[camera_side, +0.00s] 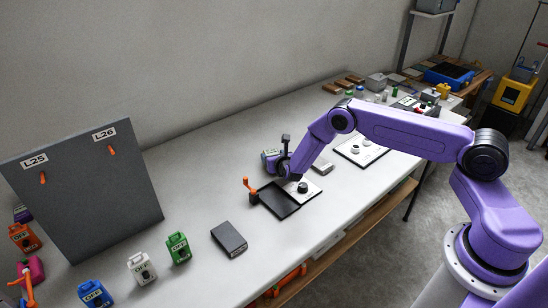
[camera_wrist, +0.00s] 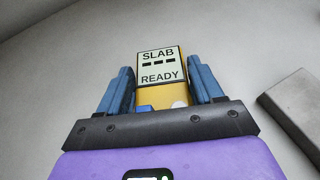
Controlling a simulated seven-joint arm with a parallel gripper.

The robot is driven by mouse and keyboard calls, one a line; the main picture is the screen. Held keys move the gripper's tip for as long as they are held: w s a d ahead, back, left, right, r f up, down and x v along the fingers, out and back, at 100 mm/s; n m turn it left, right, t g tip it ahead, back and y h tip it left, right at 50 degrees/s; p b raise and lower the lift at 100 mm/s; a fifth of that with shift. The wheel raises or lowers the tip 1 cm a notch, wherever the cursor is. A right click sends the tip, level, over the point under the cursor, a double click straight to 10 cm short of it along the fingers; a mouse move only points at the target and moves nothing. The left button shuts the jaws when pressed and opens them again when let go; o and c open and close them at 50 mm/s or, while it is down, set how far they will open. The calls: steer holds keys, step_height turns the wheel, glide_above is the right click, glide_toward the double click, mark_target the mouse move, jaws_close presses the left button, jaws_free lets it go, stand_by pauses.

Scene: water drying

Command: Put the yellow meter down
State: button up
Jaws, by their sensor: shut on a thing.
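The yellow meter (camera_wrist: 152,97) shows in the wrist view between the two blue fingers of my gripper (camera_wrist: 160,72). Its pale screen reads "SLAB", a row of dashes and "READY". My gripper is shut on it, with a finger along each side. In the side view, my gripper (camera_side: 273,159) is low over the back part of the white bench (camera_side: 190,205), behind a black tray. The meter cannot be made out there, and I cannot tell whether it touches the bench.
A black tray (camera_side: 279,206) with an orange-handled part and a white plate lie in front of my gripper. A grey block (camera_wrist: 298,105) lies right in the wrist view. A dark box (camera_side: 229,239), several coloured OFF tags and an upright grey board (camera_side: 85,195) stand left. Bare bench lies between.

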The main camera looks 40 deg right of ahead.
steer(key=shift+f, duration=0.15)
steer(key=o, duration=1.2)
steer(key=shift+o, duration=0.2)
